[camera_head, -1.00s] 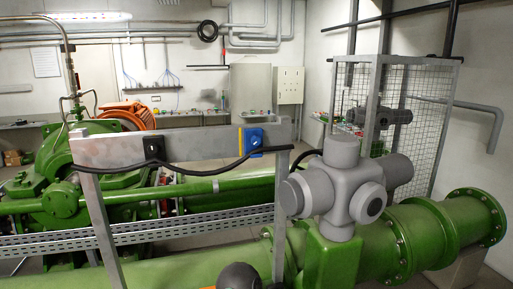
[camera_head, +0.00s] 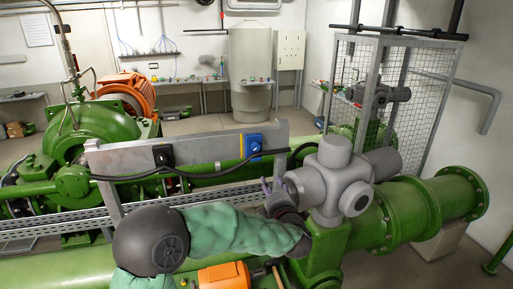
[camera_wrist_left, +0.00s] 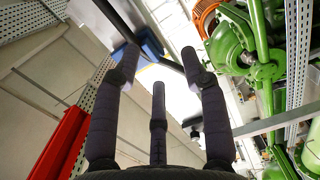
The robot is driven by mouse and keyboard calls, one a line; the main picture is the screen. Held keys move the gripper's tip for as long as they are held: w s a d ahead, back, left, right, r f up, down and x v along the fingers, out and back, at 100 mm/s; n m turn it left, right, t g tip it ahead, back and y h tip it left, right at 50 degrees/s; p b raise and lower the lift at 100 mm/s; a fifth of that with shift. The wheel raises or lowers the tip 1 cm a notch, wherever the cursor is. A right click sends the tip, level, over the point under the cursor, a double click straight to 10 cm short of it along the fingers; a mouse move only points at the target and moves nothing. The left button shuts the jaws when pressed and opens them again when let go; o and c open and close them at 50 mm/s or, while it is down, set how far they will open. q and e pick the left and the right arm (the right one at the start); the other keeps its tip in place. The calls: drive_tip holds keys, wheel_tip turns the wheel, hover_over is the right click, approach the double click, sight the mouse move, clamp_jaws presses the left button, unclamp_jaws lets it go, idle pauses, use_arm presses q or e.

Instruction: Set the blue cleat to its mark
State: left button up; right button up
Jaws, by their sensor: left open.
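The blue cleat (camera_head: 252,143) is fixed on the face of the grey metal rail (camera_head: 118,157), near its right end. A black cable (camera_head: 210,173) runs along the rail and passes at the cleat. A black cleat (camera_head: 162,156) sits further left on the rail. My left gripper (camera_head: 272,189) is below and slightly right of the blue cleat, apart from it. In the left wrist view, its three dark fingers (camera_wrist_left: 158,75) are spread and empty, with the blue cleat (camera_wrist_left: 151,44) beyond the fingertips. My right gripper is out of view.
A grey valve body (camera_head: 328,180) stands just right of the gripper on the green pipe (camera_head: 410,215). A wire mesh cage (camera_head: 350,75) is behind it. An orange object (camera_head: 224,275) lies below my left arm. A perforated tray (camera_head: 60,228) runs behind the rail.

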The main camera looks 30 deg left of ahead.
sight(256, 159)
use_arm(q)
drive_tip(key=w+a+r, duration=0.1)
drive_tip(key=w+a, duration=0.1)
drive_tip(key=a, duration=0.1)
drive_tip(key=w+a+r+n+y+p, duration=0.1)
drive_tip(key=w+a, duration=0.1)
drive_tip(key=a, duration=0.1)
drive_tip(key=w+a+r+n+p, duration=0.1)
drive_tip(key=a, duration=0.2)
drive_tip(key=shift+w+a+r+g, duration=0.25)
drive_tip(key=shift+w+r+g, duration=0.1)
drive_tip(key=shift+w+g, duration=0.05)
drive_tip(key=shift+c, duration=0.3)
clamp_jaws()
